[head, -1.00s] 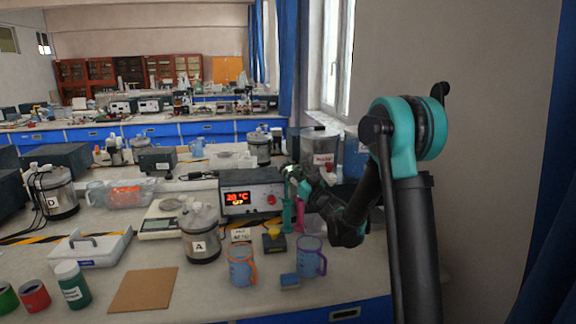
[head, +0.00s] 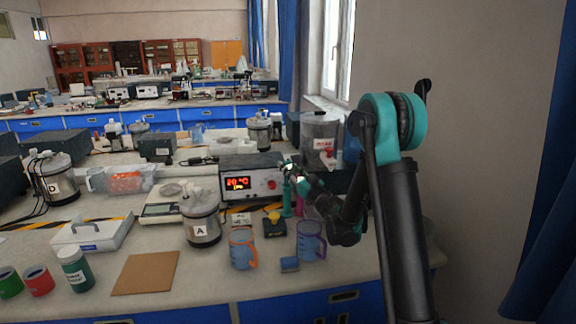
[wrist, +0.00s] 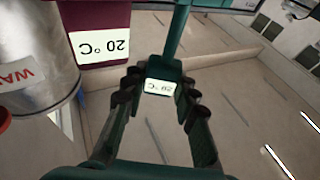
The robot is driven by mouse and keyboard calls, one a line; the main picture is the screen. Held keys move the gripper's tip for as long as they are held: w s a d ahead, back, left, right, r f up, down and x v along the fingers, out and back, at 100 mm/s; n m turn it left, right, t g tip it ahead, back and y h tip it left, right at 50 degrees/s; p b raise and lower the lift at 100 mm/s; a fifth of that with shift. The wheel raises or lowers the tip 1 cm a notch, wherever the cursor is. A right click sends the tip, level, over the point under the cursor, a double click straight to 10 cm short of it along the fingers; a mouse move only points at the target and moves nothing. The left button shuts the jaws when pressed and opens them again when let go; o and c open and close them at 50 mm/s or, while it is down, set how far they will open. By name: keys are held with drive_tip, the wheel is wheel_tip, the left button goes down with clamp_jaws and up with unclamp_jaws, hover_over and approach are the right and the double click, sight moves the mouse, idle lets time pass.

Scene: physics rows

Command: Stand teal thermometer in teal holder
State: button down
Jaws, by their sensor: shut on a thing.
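My gripper (wrist: 155,88) is shut on the teal thermometer (wrist: 159,86), with the fingers on both sides of its head, which carries a 20 °C label. Its thin teal stem runs out of the top of the wrist view, where the labels appear upside down. In the head view my gripper (head: 289,172) is in front of the right end of the display box. A narrow upright teal shape (head: 287,199) shows just below it; I cannot tell there whether this is the thermometer, the teal holder or both. No separate teal holder is clear in the wrist view.
A magenta thing (wrist: 100,40) with a 20 °C label and a metal container (wrist: 35,60) are close beside the gripper. The display box (head: 252,180) stands behind. A purple-handled mug (head: 310,243), an orange-handled mug (head: 241,249) and a blue block (head: 289,264) are in front.

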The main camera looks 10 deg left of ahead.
drive_tip(key=c, duration=1.1)
unclamp_jaws()
drive_tip(key=shift+d, duration=0.1)
drive_tip(key=v, duration=0.7)
drive_tip(key=shift+s+d+f, duration=0.1)
drive_tip(key=shift+s+f, duration=0.05)
